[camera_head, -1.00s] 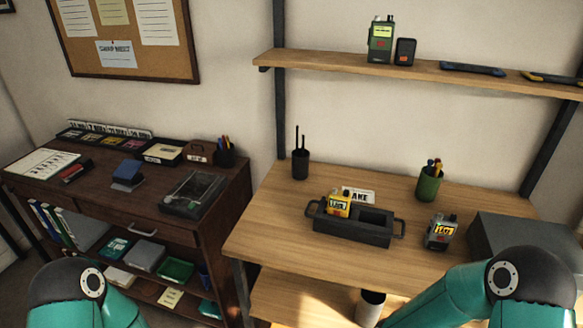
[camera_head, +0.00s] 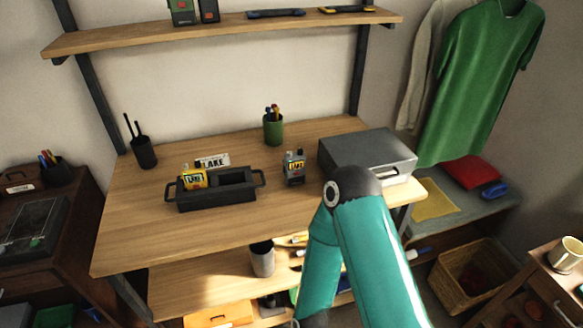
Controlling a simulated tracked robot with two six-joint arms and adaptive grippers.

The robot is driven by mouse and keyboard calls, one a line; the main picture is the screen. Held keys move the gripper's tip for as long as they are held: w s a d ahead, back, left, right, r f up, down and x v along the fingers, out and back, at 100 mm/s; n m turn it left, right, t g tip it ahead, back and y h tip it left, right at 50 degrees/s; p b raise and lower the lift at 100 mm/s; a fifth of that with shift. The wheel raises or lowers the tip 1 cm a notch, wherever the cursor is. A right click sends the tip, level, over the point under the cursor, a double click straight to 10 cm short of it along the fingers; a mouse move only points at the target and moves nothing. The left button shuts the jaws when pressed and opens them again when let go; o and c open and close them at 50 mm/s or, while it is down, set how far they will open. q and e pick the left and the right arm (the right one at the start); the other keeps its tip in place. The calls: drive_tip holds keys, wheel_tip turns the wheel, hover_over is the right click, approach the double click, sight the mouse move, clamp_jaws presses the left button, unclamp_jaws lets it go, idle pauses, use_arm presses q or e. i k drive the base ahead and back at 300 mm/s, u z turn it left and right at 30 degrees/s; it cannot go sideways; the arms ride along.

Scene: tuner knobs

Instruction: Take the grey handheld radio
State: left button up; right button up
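The grey handheld radio (camera_head: 294,169) stands upright on the wooden desk (camera_head: 135,225), between a dark carrier and a grey metal box. It has a yellow label on its front. A yellow radio (camera_head: 194,179) stands in the left part of the dark two-handled carrier (camera_head: 215,196), beside a white "LAKE" card (camera_head: 213,160). My teal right arm is folded at the lower middle, in front of the desk's right part. Its gripper is out of the frame. My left arm and gripper do not show.
The grey metal box (camera_head: 362,150) is close on the radio's right. A wall shelf (camera_head: 130,36) holds more radios. The desk front is clear.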

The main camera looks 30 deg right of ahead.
sight(293, 162)
drive_tip(key=z, duration=1.05)
drive_tip(key=k, duration=0.45)
drive_tip(key=z, duration=0.1)
drive_tip(key=i, duration=0.45)
drive_tip(key=u, duration=0.1)
